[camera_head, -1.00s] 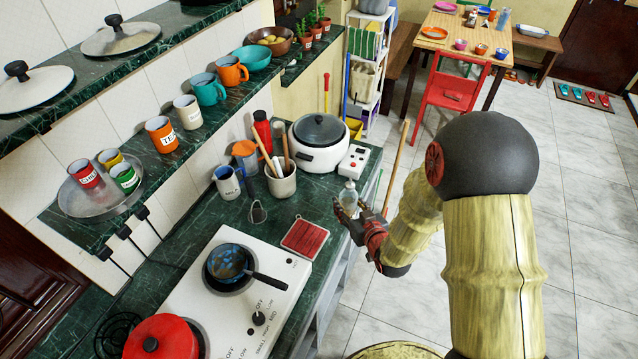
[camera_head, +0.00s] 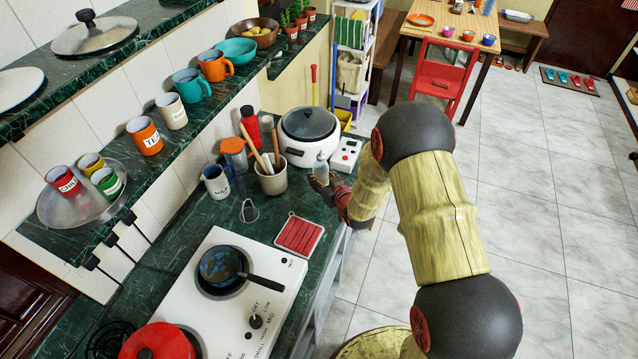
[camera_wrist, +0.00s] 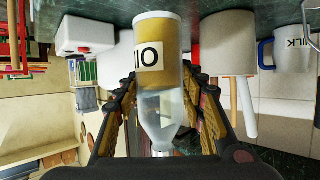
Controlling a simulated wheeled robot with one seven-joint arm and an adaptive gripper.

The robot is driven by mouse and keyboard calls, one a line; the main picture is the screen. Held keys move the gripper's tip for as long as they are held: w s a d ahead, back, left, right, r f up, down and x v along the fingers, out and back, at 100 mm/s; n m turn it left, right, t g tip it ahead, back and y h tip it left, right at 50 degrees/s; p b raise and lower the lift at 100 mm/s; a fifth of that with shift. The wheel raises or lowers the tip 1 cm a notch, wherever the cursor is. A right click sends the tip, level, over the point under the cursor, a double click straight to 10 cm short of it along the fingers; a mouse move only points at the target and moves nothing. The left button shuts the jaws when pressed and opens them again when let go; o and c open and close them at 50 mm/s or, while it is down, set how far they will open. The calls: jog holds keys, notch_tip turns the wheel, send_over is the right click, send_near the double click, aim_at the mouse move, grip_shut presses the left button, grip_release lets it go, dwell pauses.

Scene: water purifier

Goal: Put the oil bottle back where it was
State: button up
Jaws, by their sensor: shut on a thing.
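The oil bottle (camera_head: 321,168) is clear, with yellow oil and an OIL label. In the wrist view the bottle (camera_wrist: 161,75) appears upside down, as that whole picture is inverted. My gripper (camera_head: 326,184) is shut around the bottle, a finger on each side of its lower-pictured, clear part. The bottle is upright over the right part of the green counter (camera_head: 185,222), in front of the white cooker. Its base is close to the counter surface; I cannot tell whether it touches.
The white rice cooker (camera_head: 296,156) is behind the bottle. A white box with a red button (camera_head: 346,152) is to its right, and a utensil crock (camera_head: 271,182) to its left. A red pot holder (camera_head: 299,234) lies in front. Bare counter lies between these.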

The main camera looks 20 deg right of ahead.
jog(key=shift+w+a+f, duration=0.15)
jog(key=shift+w+f, duration=0.4)
jog(key=shift+f, duration=0.1)
jog(key=shift+w+f+b, duration=0.15)
jog(key=shift+f+b, duration=0.25)
jog(key=shift+f, duration=1.2)
jog(key=shift+f, duration=0.1)
jog(key=o, duration=1.4)
jog(key=shift+c, duration=0.2)
jog(key=shift+o, duration=0.4)
